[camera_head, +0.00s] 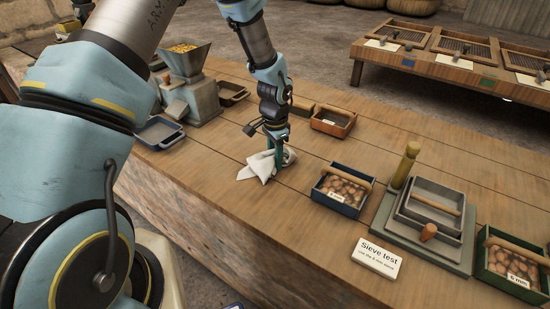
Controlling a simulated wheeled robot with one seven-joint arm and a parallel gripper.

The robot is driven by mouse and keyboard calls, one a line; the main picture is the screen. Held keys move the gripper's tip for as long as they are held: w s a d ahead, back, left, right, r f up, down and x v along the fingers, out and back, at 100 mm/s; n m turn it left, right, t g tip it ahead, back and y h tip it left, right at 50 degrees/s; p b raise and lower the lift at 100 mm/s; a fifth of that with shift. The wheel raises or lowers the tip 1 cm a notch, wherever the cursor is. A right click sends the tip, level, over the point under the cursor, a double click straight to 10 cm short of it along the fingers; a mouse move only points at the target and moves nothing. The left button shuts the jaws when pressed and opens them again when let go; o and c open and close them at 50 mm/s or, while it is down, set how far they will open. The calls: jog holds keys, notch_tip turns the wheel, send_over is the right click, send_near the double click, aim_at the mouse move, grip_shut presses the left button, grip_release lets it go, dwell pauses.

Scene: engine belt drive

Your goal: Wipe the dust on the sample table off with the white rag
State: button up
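The white rag (258,170) lies crumpled on the wooden table (215,190), near its front edge in the middle of the view. My gripper (278,163) points straight down at the rag's right part. Its teal fingers are closed on a fold of the cloth, and the rag touches the tabletop. The fingertips are partly hidden by the rag. I cannot make out a distinct dust patch on the wood at this size.
Right of the rag stand a blue box of nuts (342,190), a sieve stand (425,225), a green box (512,265) and a "Sieve test" card (378,256). Behind is a small tray (333,121). Left are a hopper machine (190,90) and a grey tray (160,133).

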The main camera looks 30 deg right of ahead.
grip_shut()
jog(key=shift+r+p, duration=0.3)
jog(key=shift+p, duration=0.35)
jog(key=shift+r+p, duration=0.2)
jog(key=shift+p, duration=0.5)
